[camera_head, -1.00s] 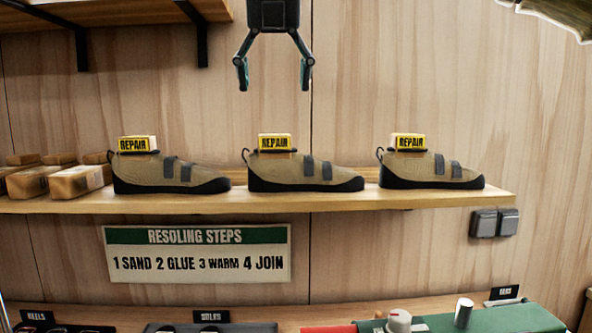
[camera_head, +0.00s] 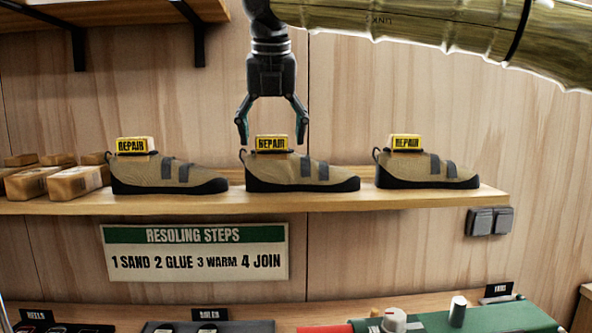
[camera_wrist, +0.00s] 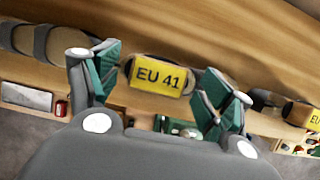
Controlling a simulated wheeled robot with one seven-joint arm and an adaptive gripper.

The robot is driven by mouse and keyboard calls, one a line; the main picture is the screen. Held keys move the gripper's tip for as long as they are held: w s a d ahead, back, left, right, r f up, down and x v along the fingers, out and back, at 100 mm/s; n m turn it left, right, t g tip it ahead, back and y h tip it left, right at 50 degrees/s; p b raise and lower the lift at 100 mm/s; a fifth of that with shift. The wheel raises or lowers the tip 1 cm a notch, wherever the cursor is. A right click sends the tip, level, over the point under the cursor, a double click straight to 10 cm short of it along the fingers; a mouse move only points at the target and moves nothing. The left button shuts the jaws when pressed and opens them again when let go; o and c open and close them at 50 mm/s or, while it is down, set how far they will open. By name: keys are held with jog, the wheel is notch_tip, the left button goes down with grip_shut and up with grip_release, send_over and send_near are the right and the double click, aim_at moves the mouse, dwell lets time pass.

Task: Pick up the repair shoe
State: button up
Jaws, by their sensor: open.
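Three tan and black shoes stand in a row on the wooden shelf, each with a yellow REPAIR tag on top: the left shoe (camera_head: 165,174), the middle shoe (camera_head: 302,171) and the right shoe (camera_head: 425,168). My gripper (camera_head: 271,138) is open and points down at the middle shoe's tag (camera_head: 271,143), with its fingertips to either side of that tag and nothing held. In the wrist view, a yellow face reading EU 41 (camera_wrist: 159,77) shows between the open fingers. Whether the fingers touch the tag is unclear.
Several brown wrapped blocks (camera_head: 72,181) lie on the shelf's left end. The shelf (camera_head: 300,199) runs in front of a wooden wall. A RESOLING STEPS sign (camera_head: 196,252) hangs below it. A lower bench holds trays and a green machine (camera_head: 500,318). An upper shelf (camera_head: 110,12) is at top left.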

jog(key=c, duration=1.2)
jog(key=shift+r, duration=0.15)
